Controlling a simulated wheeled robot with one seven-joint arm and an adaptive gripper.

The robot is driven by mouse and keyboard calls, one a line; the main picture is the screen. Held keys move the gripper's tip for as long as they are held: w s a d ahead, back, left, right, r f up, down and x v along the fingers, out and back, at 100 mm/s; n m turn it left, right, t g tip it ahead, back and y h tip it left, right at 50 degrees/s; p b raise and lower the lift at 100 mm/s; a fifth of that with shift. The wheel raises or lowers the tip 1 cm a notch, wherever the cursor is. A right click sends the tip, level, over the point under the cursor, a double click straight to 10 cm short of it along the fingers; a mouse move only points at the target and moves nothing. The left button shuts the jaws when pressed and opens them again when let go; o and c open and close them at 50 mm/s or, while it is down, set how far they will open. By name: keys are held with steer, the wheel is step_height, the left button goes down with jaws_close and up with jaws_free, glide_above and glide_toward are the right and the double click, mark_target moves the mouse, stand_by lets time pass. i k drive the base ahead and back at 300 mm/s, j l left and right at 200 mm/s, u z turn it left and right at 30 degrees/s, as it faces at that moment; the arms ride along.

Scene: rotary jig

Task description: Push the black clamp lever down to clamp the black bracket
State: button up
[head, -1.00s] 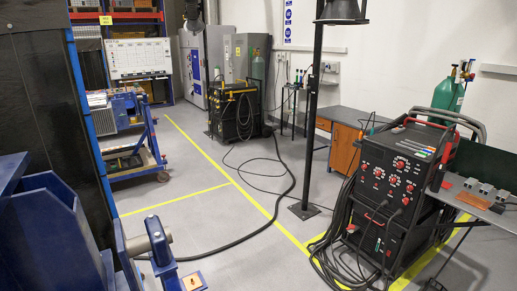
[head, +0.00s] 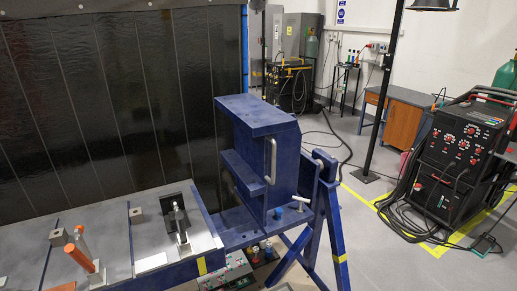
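A black bracket-like part (head: 170,207) stands near the right end of the blue jig table (head: 143,226) in the head view. A small dark upright piece with a pale metal tip stands against it, with a metal piece below. I cannot tell for sure whether this upright piece is the black clamp lever, or whether it touches the part. A post with orange ends (head: 84,252) stands further left on the same table. My gripper is not in view.
A blue frame with a grey handle (head: 271,160) rises right of the table on blue legs (head: 331,225). A black curtain (head: 110,105) closes off the back left. A red and black welding machine (head: 462,150) with cables stands at right. Grey floor lies between.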

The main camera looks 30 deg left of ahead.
mark_target(179, 215)
steer(key=k+j, duration=0.2)
steer(key=j, duration=0.15)
steer(key=k+j+u, duration=0.1)
steer(key=j, duration=0.2)
steer(key=k+j, duration=0.4)
steer(key=j, duration=0.3)
steer(key=k+j+u, duration=0.1)
steer(key=j, duration=0.2)
steer(key=k+j, duration=0.2)
steer(key=j, duration=0.2)
steer(key=k+j, duration=0.2)
steer(key=j, duration=0.15)
steer(key=l+u, duration=0.05)
